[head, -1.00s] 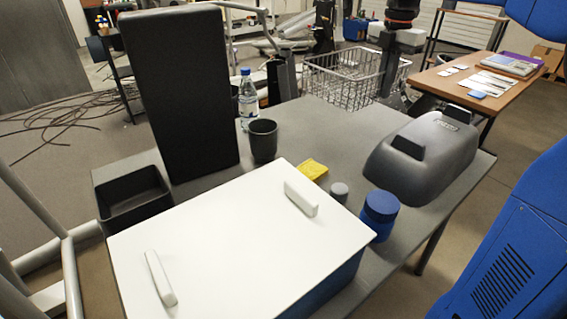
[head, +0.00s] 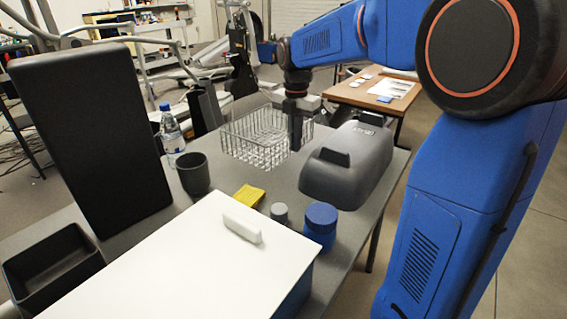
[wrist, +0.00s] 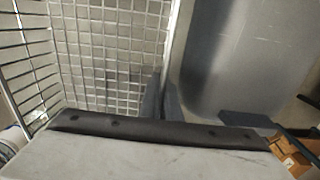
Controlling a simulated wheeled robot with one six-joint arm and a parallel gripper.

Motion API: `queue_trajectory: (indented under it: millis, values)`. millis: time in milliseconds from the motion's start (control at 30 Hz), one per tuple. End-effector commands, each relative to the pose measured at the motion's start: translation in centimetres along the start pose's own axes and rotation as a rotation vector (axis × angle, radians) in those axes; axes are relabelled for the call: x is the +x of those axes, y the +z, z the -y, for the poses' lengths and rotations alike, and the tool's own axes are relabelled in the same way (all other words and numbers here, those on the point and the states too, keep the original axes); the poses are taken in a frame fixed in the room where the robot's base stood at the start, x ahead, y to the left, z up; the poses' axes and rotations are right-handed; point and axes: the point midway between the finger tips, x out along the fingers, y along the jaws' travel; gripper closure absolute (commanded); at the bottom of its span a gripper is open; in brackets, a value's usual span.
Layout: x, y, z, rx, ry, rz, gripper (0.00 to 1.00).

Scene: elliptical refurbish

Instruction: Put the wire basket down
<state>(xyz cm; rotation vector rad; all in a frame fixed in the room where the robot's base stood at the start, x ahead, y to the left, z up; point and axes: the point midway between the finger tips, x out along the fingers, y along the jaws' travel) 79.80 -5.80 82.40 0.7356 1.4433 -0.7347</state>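The wire basket (head: 240,138), an open silvery grid, is at the back part of the grey table (head: 330,228), left of a dark grey moulded cover. Its floor is at or just above the tabletop; I cannot tell whether it touches. My gripper (head: 295,135) points down at the basket's right-hand wall. In the wrist view, the basket's mesh (wrist: 112,45) fills the left half, and the fingers of my gripper (wrist: 161,98) sit close together on either side of that wall, shut on it.
The dark grey cover (head: 348,165) is close right of the basket. A black cup (head: 194,176), a water bottle (head: 171,135), a yellow item (head: 248,196), a blue jar (head: 320,222) and a white-lidded box (head: 180,265) stand nearer. A tall black panel (head: 90,130) is left.

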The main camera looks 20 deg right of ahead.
Motion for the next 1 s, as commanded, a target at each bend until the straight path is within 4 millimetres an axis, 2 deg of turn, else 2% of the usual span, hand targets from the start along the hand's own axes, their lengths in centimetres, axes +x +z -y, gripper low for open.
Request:
queue_trajectory:
  millis: [100, 333, 533, 967, 1000]
  values:
    - [1.2, 0.0, 0.0, 0.0, 0.0, 0.0, 1.0]
    - [2.6, 0.0, 0.0, 0.0, 0.0, 0.0, 1.0]
    - [5.1, 0.0, 0.0, 0.0, -0.001, -0.001, 1.0]
    - [5.7, 0.0, 0.0, 0.0, 0.001, 0.001, 1.0]
    - [5.7, 0.0, 0.0, 0.0, 0.001, 0.0, 0.87]
